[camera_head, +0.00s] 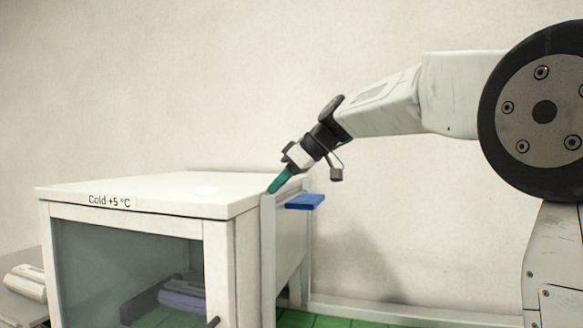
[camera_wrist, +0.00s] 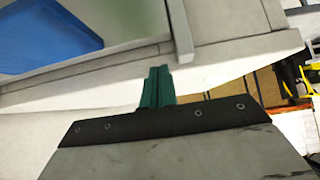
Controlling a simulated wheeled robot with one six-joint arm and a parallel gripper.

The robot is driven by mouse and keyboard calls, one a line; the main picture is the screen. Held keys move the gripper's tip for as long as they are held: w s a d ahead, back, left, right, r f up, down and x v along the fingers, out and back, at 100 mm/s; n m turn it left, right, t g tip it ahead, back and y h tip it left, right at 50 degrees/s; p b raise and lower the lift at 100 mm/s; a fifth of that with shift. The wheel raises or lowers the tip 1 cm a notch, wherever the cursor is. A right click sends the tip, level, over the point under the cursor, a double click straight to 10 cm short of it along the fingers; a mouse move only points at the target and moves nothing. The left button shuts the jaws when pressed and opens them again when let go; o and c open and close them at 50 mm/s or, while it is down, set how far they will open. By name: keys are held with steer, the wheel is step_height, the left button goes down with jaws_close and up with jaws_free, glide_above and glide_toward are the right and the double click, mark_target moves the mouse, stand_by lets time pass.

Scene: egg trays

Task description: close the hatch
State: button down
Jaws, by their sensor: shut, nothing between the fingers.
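The white cabinet (camera_head: 150,190) marked "Cold +5 °C" stands at the left in the head view. Its front has a framed glass pane (camera_head: 125,265) with a dark handle (camera_head: 213,322) at the lower right. A pale upright frame (camera_head: 268,265) stands at the cabinet's right side. I cannot tell for sure which part is the hatch. My gripper (camera_head: 274,187), with teal fingers, is shut and empty at the top of this frame. In the wrist view the shut fingers (camera_wrist: 157,84) are close to a grey bar (camera_wrist: 179,28); contact is unclear.
A blue flat piece (camera_head: 305,201) sticks out right of the frame. A blue surface (camera_wrist: 45,30) shows at the wrist view's upper left. A purple item (camera_head: 182,297) is behind the glass. The wall behind is bare.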

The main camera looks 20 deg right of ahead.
mark_target(280, 283)
steer(key=shift+s+d+f, duration=0.1)
steer(key=shift+f, duration=1.4)
step_height(280, 283, down, 21)
steer(key=shift+r, duration=0.15)
steer(key=shift+s+f, duration=0.1)
steer(key=shift+f, duration=0.2)
steer(key=shift+f, duration=0.15)
